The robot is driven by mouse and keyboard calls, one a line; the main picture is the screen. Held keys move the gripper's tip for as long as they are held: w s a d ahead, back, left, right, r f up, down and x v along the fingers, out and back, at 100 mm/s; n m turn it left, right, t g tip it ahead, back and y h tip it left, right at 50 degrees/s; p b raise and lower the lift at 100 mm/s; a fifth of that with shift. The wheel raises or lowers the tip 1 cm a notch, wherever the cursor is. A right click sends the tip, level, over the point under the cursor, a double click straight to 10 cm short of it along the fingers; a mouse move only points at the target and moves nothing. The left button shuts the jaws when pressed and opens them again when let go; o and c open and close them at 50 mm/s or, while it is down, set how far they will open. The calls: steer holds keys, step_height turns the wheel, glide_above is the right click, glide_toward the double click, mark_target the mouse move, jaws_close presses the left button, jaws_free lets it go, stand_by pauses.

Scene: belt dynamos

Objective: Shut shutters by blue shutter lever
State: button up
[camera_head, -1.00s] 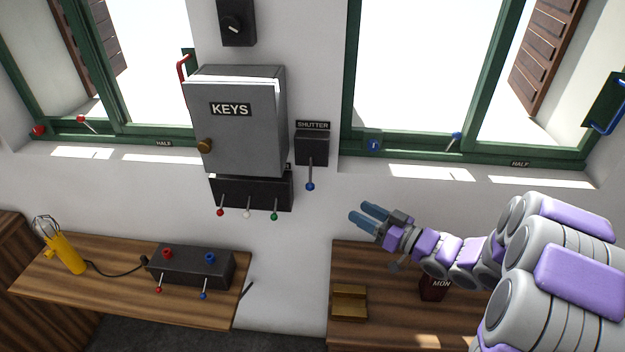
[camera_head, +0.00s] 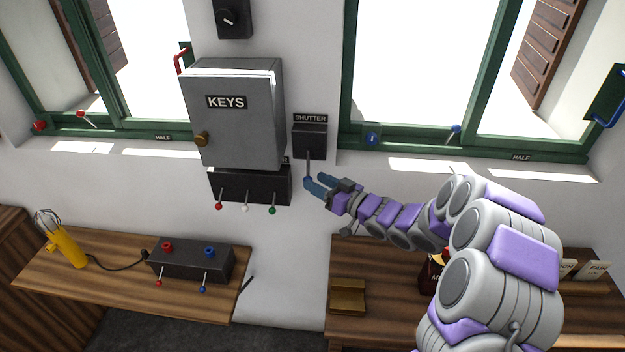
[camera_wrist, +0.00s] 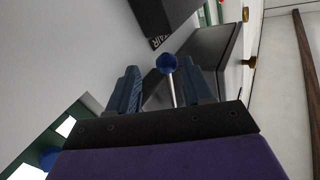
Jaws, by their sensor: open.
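The shutter box (camera_head: 310,138), a dark box labelled SHUTTER, is on the wall between the two windows. Its lever (camera_head: 308,165) hangs down; the blue knob is hidden by my gripper in the head view. In the wrist view the blue knob (camera_wrist: 167,63) and its thin rod stand between my two fingers. My gripper (camera_head: 314,184) is open around the lever end, with a gap on both sides of the knob in the wrist view. Whether a finger touches the rod I cannot tell. Brown shutters (camera_head: 547,55) stand open outside the right window.
A grey KEYS cabinet (camera_head: 232,125) is just left of the shutter box, above a dark box (camera_head: 250,187) with red, white and green levers. The right window sill has another blue-knobbed lever (camera_head: 455,130). Two wooden tables are below, with a gap between them.

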steer(key=a, duration=0.2)
steer(key=w+a, duration=0.1)
steer(key=a, duration=0.1)
steer(key=shift+w+a, duration=0.2)
steer(key=shift+d, duration=0.9)
steer(key=shift+c, duration=1.2)
steer(key=shift+s+r, duration=0.1)
steer(key=c, duration=0.3)
steer(key=shift+a, duration=0.45)
steer(key=c, duration=0.3)
jaws_close()
